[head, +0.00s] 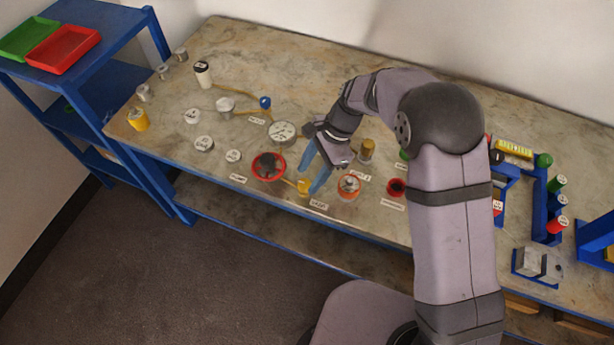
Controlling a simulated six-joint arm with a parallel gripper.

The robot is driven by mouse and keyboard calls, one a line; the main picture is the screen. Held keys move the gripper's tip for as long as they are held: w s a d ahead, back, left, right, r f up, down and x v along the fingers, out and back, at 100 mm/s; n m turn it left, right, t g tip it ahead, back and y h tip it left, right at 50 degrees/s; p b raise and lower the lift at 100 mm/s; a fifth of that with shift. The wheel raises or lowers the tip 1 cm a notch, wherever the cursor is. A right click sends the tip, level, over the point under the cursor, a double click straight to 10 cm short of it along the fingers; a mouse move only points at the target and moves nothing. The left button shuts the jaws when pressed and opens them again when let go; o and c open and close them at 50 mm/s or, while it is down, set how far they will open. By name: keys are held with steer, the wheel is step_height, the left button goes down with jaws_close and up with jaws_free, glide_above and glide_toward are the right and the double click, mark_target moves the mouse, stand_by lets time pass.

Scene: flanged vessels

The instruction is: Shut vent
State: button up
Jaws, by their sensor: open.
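Two small valves show in the head view, one with a blue knob (265,102) and one with a yellow knob (304,186). Each has a small white label near it, too small to read surely, so I cannot tell which is the vent. The yellow knob sits on a brass-coloured pipe to the right of a red-rimmed round vessel (268,166). My gripper (308,181) has two blue fingers, apart and empty, pointing down over the bench just above and beside the yellow knob. I cannot tell whether a finger touches it.
A round gauge-like disc (282,132) lies close left of my gripper. An orange-ringed flange (348,187) and a brass cylinder (367,150) stand to its right. Several loose caps and cylinders cover the bench's left. Blue racks (541,205) stand at right.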

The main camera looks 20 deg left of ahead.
mark_target(304, 187)
steer(key=shift+x, duration=1.25)
steer(key=c, duration=1.1)
steer(key=shift+o, duration=0.2)
